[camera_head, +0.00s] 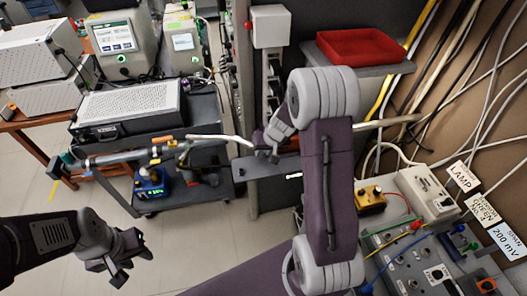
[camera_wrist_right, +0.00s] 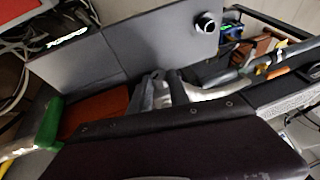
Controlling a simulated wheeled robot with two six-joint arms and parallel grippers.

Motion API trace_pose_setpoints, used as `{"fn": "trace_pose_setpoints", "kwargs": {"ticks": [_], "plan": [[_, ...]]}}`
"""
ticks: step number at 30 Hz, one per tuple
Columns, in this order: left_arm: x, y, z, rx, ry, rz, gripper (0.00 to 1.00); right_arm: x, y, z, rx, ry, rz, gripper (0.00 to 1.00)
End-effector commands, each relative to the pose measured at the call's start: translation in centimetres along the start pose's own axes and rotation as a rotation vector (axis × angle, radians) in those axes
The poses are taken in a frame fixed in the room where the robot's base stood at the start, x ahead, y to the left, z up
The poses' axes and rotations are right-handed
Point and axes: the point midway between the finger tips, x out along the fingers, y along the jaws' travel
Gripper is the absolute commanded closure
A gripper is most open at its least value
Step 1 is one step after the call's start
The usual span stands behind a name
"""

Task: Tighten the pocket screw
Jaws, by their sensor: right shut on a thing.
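My right gripper (camera_head: 262,150) is at the pale tube (camera_head: 222,138), just above a narrow dark panel (camera_head: 262,167). In the right wrist view, the grey fingers of my right gripper (camera_wrist_right: 163,92) are close together beside the pale tube (camera_wrist_right: 205,93). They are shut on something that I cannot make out. A round metal knob with a dark centre (camera_wrist_right: 207,24) sits on the grey panel (camera_wrist_right: 140,45), apart from the fingers. I cannot tell which part is the pocket screw. My left gripper (camera_head: 124,267) hangs over the floor at the lower left, open and empty.
A cart (camera_head: 185,195) with a black instrument (camera_head: 128,108) stands to the left. A red tray (camera_head: 360,47) is on a shelf at the upper right. A control panel (camera_head: 415,255) with cables and several labels is at the lower right. Clear floor lies around my left gripper.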

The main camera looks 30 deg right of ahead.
Motion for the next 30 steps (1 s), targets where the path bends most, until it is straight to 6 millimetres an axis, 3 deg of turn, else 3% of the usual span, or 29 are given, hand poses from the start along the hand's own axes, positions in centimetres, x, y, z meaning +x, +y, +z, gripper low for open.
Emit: {"fn": "trace_pose_setpoints", "kwargs": {"ticks": [5, 15, 21, 30], "plan": [[2.7, -0.1, 0.3, 0.000, 0.000, 0.000, 0.64, 0.8, 0.3, 0.2, 0.020, 0.004, -0.042, 1.00], [10.4, -0.2, 1.1, 0.000, 0.000, 0.000, 0.64, 1.2, 1.0, 0.3, 0.112, 0.000, -0.254, 1.00], [13.1, -0.3, 1.4, 0.000, 0.000, 0.000, 0.64, 0.9, 1.2, 0.3, 0.167, -0.005, -0.386, 1.00], [15.1, -0.3, 1.6, 0.000, 0.000, 0.000, 0.64, 0.6, 1.3, 0.2, 0.220, -0.012, -0.522, 1.00]]}}
